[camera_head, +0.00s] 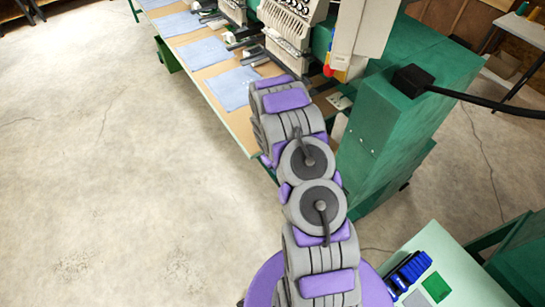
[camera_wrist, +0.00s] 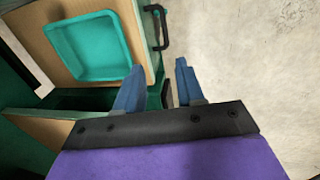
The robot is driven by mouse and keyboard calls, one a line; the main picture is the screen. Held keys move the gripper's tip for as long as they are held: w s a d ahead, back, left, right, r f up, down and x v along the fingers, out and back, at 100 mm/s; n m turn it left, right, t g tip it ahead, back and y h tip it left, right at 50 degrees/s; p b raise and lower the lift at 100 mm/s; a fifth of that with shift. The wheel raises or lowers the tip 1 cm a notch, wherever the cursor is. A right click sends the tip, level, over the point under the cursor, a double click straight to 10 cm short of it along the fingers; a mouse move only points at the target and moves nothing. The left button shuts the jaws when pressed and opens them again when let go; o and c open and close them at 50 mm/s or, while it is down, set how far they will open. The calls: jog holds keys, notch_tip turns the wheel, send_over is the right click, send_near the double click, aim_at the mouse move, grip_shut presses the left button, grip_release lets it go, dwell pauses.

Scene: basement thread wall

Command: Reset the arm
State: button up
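My arm (camera_head: 312,195), grey and purple, reaches from the bottom of the head view up toward the long worktable of the sewing or embroidery machine. My gripper is hidden behind the arm there. In the wrist view my gripper (camera_wrist: 160,66) shows two blue fingers standing well apart. It is open and I see nothing held between them. A small dark part shows behind the gap, too unclear to name.
In the wrist view a teal tray (camera_wrist: 92,78) sits in a wooden drawer with a black handle (camera_wrist: 158,27). The green machine housing (camera_head: 385,130) stands right of my arm. Blue cloths (camera_head: 232,87) lie on the worktable (camera_head: 205,72). Open concrete floor is at left.

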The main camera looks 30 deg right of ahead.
jog(key=s+a+r+m+b, duration=0.15)
jog(key=s+a+r, duration=0.25)
jog(key=r, duration=0.8)
jog(key=s+a+r+b, duration=0.2)
jog(key=s+a+r, duration=0.3)
jog(key=r, duration=0.7)
jog(key=s+a+r+b, duration=0.1)
jog(key=s+a+r, duration=0.2)
jog(key=s, duration=0.5)
jog(key=s+a+r+g+y+b, duration=0.1)
jog(key=s+a+r, duration=0.2)
jog(key=s, duration=0.6)
jog(key=s+a+r+y+b, duration=0.1)
jog(key=s+a+r+b, duration=0.1)
jog(key=s+a, duration=0.5)
jog(key=shift+s+r+n+g, duration=0.4)
jog(key=shift+s+r+n, duration=0.05)
jog(key=shift+s+r, duration=0.35)
